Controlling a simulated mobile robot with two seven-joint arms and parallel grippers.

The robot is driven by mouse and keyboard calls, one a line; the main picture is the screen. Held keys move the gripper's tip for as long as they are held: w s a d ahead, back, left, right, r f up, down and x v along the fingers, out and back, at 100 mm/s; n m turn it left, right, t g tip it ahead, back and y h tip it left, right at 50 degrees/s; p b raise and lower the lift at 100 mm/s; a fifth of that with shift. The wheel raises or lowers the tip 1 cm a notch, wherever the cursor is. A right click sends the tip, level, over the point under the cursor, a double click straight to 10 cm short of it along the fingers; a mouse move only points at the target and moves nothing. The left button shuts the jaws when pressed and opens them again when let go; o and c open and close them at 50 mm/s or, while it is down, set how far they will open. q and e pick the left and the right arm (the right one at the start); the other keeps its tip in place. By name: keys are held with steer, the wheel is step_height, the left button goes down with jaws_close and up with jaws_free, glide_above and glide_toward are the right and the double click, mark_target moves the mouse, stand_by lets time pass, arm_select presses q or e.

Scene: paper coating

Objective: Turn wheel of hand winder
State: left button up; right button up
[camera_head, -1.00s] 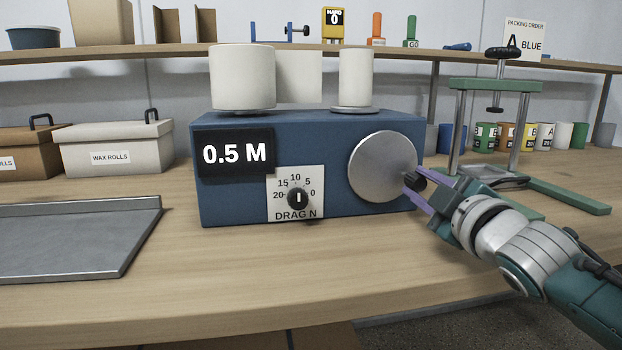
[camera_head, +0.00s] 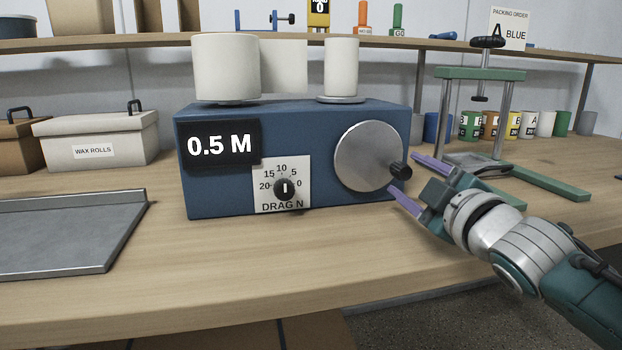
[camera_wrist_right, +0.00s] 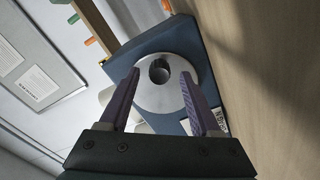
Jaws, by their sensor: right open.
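The hand winder is a blue box (camera_head: 290,125) on the bench, with white rolls on top, a "0.5 M" display and a drag dial (camera_head: 285,188). Its silver wheel (camera_head: 363,155) is on the front right and has a dark crank knob (camera_head: 400,170) at its right edge. My right gripper (camera_head: 412,178) is open, its purple fingers spread on either side of the knob and not closed on it. In the right wrist view the wheel (camera_wrist_right: 150,95) and knob (camera_wrist_right: 159,72) show between and beyond the open fingers (camera_wrist_right: 160,95). My left gripper is not in view.
A grey metal tray (camera_head: 60,235) lies at the left, with a white wax rolls box (camera_head: 95,142) behind it. A green-framed press (camera_head: 478,75) and several labelled cups stand at the right. The bench in front of the winder is clear.

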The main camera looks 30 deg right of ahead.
steer(key=p+v, duration=0.1)
steer(key=v, duration=0.7)
steer(key=shift+s+a, duration=0.1)
steer(key=shift+s, duration=0.1)
stand_by(0.5)
